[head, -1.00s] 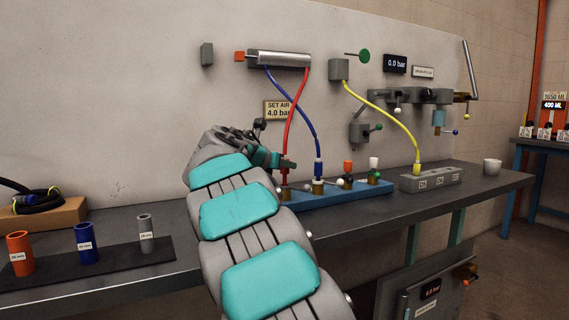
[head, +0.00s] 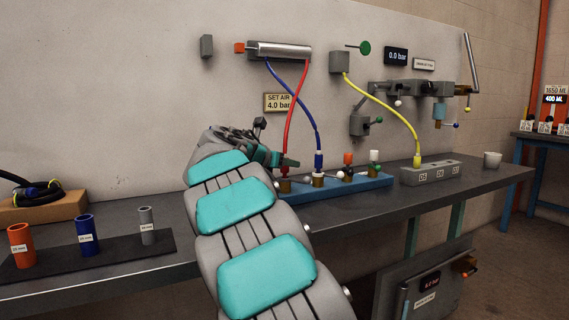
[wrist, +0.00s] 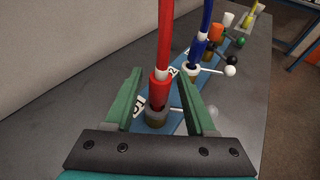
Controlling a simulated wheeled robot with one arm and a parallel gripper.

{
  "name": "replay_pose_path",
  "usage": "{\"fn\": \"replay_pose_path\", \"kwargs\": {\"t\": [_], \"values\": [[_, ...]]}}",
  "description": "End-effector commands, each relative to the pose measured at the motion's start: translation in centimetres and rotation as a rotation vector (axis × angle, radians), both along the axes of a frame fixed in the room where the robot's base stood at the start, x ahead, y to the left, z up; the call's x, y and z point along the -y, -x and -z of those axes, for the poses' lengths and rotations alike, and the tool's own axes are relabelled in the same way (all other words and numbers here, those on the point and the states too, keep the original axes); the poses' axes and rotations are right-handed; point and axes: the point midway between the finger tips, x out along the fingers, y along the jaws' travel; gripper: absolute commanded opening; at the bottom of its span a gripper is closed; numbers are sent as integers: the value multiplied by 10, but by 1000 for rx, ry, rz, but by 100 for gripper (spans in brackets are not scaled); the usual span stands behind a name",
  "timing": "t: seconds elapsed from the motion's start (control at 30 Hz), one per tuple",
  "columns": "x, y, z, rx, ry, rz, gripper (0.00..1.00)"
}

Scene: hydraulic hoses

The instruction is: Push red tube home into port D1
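The red tube (head: 292,118) hangs from the silver cylinder on the wall down to the leftmost port of the blue manifold. In the wrist view, its red end sleeve (wrist: 159,88) stands at the mouth of the brass port (wrist: 156,118), by a white tag I take to be D1 (wrist: 139,106). I cannot tell how deep the tube sits. My gripper (wrist: 160,78) is open, its green fingers on either side of the sleeve with gaps. In the head view my gripper (head: 288,162) is beside the tube's lower end.
The blue tube (wrist: 203,30) stands in the neighbouring port. A white-knobbed lever (wrist: 229,71) sticks out there. Orange and white caps stand farther along the manifold (head: 352,188). A yellow tube (head: 397,115) goes to a grey block. Orange, blue and grey sample tubes stand at the bench's left.

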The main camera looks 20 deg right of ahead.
Motion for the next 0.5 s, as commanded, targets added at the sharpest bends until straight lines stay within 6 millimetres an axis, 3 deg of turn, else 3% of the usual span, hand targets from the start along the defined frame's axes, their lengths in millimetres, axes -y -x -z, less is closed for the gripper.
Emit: {"fn": "replay_pose_path", "kwargs": {"t": [0.5], "values": [[-9, 5, -3, 1, 1, -1, 65]]}}
